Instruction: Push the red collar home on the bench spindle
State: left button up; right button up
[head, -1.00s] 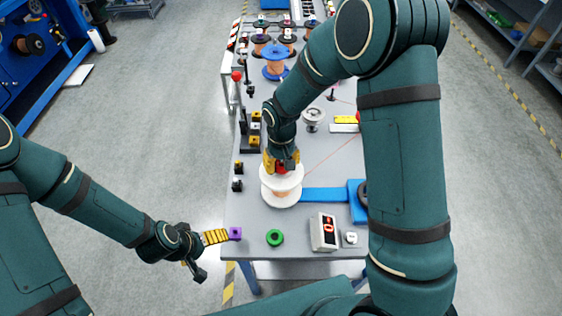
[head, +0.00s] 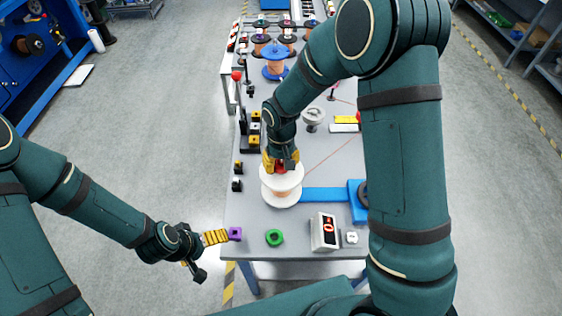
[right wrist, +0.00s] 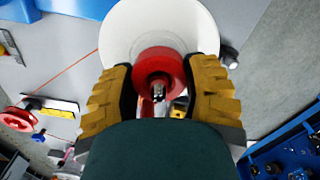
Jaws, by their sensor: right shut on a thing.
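My right gripper (head: 281,163) is over the white-flanged spool (head: 282,192) near the bench's front left. Its yellow-padded fingers are shut on the red collar (head: 281,170). In the right wrist view the red collar (right wrist: 160,62) sits between both fingers, in front of the white spool flange (right wrist: 125,32). The metal spindle tip (right wrist: 158,91) shows at the collar's centre, so the collar appears to be around it. Whether the collar touches the flange is hidden. My left gripper (head: 214,257) is off the bench's left edge, fingers apart and empty, one fingertip close to a purple collar (head: 235,234).
A green collar (head: 274,237) and a box with a red display (head: 325,232) lie along the bench's front. A blue arm (head: 325,194) runs right from the spool. Black posts (head: 237,185) line the left edge. More spools (head: 275,65) stand farther back.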

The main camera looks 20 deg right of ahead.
jog(key=shift+f, duration=0.25)
jog(key=shift+d+r, duration=0.1)
jog(key=shift+r, duration=0.3)
dwell(0.6)
jog(key=o, duration=1.1)
jog(key=shift+o, duration=0.2)
jog(key=shift+r, duration=0.1)
notch_tip(320, 180, up, 12)
